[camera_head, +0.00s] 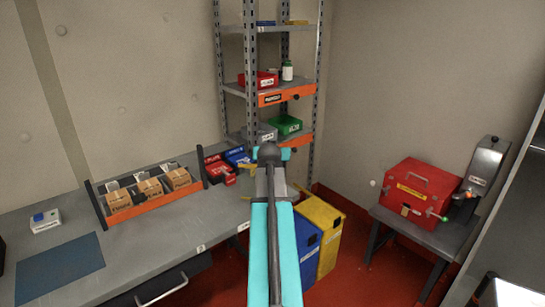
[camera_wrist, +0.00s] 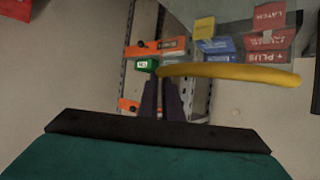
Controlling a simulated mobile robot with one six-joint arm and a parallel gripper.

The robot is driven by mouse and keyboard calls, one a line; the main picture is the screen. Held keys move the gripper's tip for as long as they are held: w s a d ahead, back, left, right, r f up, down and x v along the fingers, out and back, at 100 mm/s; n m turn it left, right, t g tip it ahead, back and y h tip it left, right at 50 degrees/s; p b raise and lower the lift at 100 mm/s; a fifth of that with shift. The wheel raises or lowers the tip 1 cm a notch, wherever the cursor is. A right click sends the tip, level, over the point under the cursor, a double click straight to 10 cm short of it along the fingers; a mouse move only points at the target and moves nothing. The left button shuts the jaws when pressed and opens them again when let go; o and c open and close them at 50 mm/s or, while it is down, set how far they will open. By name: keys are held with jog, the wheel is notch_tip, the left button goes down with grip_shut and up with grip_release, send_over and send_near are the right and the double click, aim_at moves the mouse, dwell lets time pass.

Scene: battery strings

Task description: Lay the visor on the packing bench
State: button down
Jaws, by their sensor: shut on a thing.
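My gripper (camera_wrist: 162,88) is shut on a yellow curved bar (camera_wrist: 235,74), which looks like the visor's band. The bar reaches right from the fingers in the wrist view. The grey bench (camera_head: 150,232) at left, with cartons and a blue mat (camera_head: 60,268), appears to be the packing bench. The gripper is to the right of its middle.
An orange-fronted rack (camera_head: 150,203) of cartons and a small white box (camera_head: 45,221) stand on the bench. Red boxes (camera_head: 219,172) and blue ones sit at its far end. Yellow (camera_head: 325,235) and blue bins stand beside it. The bench's front middle is clear.

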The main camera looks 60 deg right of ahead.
jog(key=shift+f, duration=0.8)
jog(key=c, duration=1.9)
grip_release()
jog(key=shift+c, duration=0.2)
jog(key=b+v, duration=0.3)
jog(key=v, duration=0.9)
jog(key=shift+b, duration=0.4)
jog(key=shift+s, duration=0.1)
